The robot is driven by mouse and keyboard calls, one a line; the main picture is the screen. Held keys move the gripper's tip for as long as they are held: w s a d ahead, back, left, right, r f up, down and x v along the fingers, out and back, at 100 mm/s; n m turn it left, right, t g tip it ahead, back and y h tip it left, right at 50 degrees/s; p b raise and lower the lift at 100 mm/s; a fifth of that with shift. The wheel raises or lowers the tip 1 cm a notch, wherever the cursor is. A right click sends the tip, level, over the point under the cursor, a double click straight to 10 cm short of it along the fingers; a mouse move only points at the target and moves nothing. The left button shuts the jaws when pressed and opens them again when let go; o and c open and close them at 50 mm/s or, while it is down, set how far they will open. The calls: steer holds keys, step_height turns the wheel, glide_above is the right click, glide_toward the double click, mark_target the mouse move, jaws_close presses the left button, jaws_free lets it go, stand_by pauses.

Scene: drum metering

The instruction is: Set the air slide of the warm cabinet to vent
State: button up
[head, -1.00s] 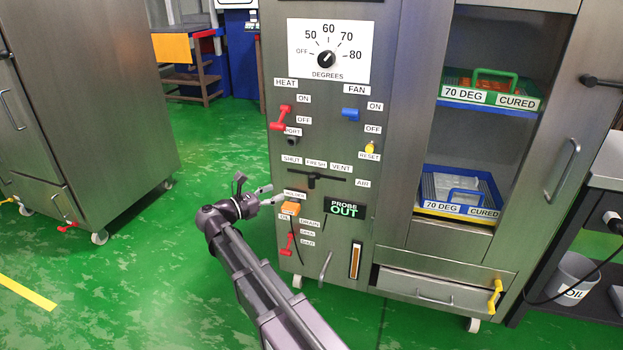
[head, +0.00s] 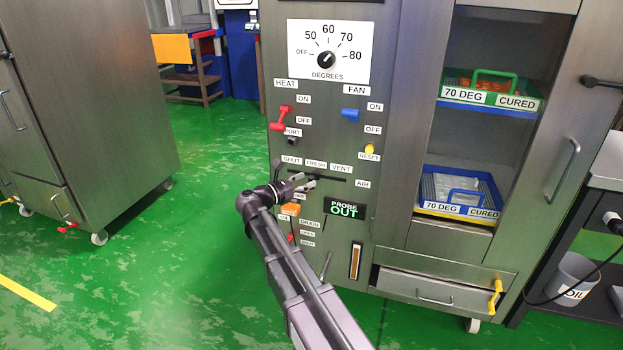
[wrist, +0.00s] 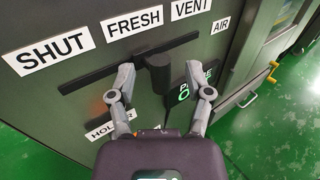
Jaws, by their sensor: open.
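The air slide is a black knob (wrist: 157,72) on a dark horizontal slot (wrist: 86,79) in the cabinet's front panel. The slot also shows in the head view (head: 336,179). Above it are the labels SHUT (wrist: 48,49), FRESH (wrist: 133,23) and VENT (wrist: 191,8). The knob stands near the middle of the slot, roughly under FRESH. My gripper (head: 306,182) is open at the panel, and in the wrist view its fingers (wrist: 159,70) lie on either side of the knob, with gaps visible. In the head view the gripper hides the knob.
An orange holder piece (head: 290,209) and the PROBE OUT display (head: 344,209) sit just below the slot. A red heat lever (head: 281,117), blue fan lever (head: 350,115) and yellow reset button (head: 370,149) are above.

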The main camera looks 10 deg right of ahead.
steer(key=shift+x, duration=1.25)
jaws_close()
